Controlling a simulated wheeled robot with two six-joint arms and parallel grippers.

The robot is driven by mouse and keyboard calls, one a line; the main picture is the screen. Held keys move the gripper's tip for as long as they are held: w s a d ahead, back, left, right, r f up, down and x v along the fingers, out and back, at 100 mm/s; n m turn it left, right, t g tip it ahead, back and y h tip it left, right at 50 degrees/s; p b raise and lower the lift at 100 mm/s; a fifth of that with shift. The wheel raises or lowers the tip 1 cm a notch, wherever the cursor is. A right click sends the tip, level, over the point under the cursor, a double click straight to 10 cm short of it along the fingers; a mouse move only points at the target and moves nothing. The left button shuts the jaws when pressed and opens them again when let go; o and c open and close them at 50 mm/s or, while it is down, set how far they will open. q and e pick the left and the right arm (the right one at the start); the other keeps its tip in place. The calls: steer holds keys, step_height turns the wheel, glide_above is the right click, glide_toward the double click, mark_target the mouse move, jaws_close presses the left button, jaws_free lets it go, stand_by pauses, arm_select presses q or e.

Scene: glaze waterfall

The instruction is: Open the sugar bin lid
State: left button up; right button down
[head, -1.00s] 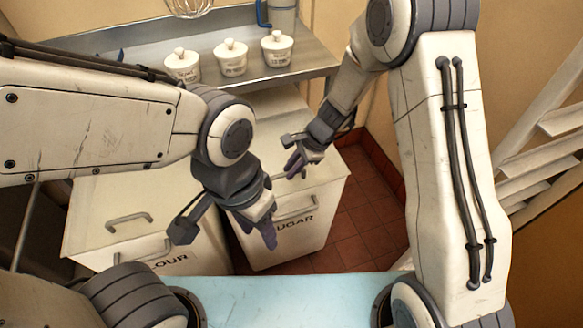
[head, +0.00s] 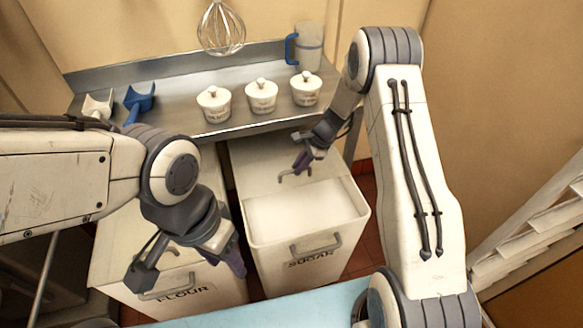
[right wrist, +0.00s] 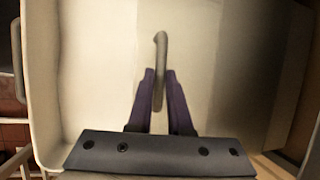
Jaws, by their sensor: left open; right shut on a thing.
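The white sugar bin (head: 268,262) stands at the centre in the head view, marked SUGAR, with a handle on its front. Its top is open at the front, and pale sugar (head: 300,210) shows inside. Its lid (head: 262,165) is raised at the back of the bin. My right gripper (head: 302,162) is shut on the lid handle (head: 294,176). In the right wrist view the handle (right wrist: 161,45) runs up from between the purple fingers. My left gripper (head: 190,268) is open and empty over the flour bin (head: 205,298), left of the sugar bin.
A steel shelf (head: 160,120) behind the bins holds three lidded pots (head: 262,96), a blue scoop (head: 139,98), a white scoop (head: 97,104) and a jug (head: 309,45). A whisk (head: 221,28) hangs above. White slats (head: 540,220) stand at the right.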

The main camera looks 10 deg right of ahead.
steer(key=shift+w+d, duration=0.15)
steer(key=shift+w, duration=0.1)
steer(key=c, duration=0.8)
jaws_free()
steer(key=shift+c, duration=0.2)
steer(key=v, duration=1)
steer(key=shift+r, duration=0.25)
